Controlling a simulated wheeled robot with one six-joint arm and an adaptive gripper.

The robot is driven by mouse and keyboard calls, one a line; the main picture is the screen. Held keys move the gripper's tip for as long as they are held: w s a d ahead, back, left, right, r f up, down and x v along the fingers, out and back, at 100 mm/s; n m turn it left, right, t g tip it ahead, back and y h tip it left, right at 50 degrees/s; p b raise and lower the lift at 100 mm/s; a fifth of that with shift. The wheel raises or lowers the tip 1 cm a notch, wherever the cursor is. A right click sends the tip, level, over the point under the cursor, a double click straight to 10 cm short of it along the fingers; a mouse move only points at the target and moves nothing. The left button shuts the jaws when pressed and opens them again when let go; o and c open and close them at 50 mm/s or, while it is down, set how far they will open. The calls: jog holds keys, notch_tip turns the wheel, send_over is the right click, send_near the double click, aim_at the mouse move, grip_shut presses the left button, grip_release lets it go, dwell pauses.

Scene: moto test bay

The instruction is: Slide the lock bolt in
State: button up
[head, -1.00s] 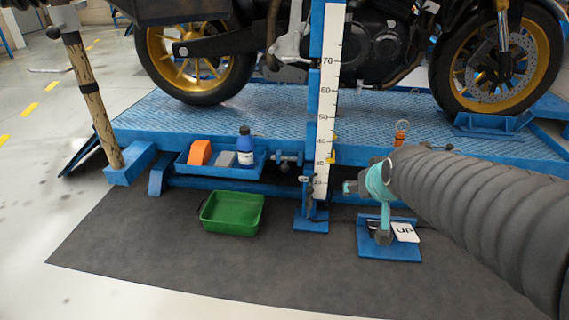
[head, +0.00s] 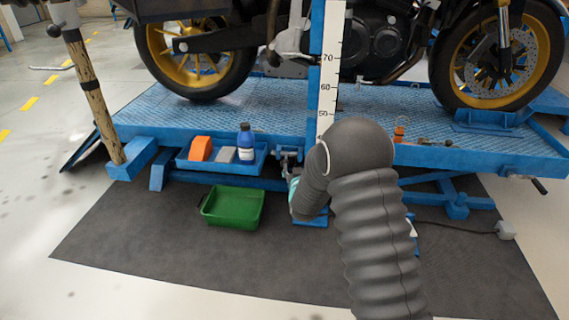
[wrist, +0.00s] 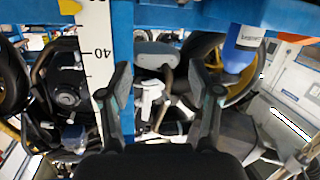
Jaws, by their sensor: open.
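In the head view a small grey metal fitting, apparently the lock bolt (head: 290,156), sits on the front edge of the blue lift, just left of the ruler post. My gripper (head: 294,184) is just below it, mostly hidden by my own arm; only a bit of teal shows. In the wrist view, which looks upside down, my gripper (wrist: 160,98) is open, its two dark fingers apart. A rounded grey part, probably the bolt's end (wrist: 155,50), lies between and beyond the fingertips. No contact is visible. How far the bolt is in cannot be told.
The white ruler (head: 328,75) on the blue post stands close beside my gripper. A blue tray (head: 183,165) with a blue bottle (head: 245,142) and orange block (head: 201,148) hangs left. A green bin (head: 232,208) stands on the mat below. The motorcycle (head: 385,45) stands above.

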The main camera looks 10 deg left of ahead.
jog(key=t, duration=0.2)
send_near(285, 159)
jog(key=s+f, duration=0.1)
jog(key=s, duration=0.3)
jog(key=shift+n, duration=0.3)
jog(key=w, duration=0.4)
jog(key=w+a, duration=0.1)
jog(key=w, duration=0.8)
jog(key=shift+a+f+b, duration=0.35)
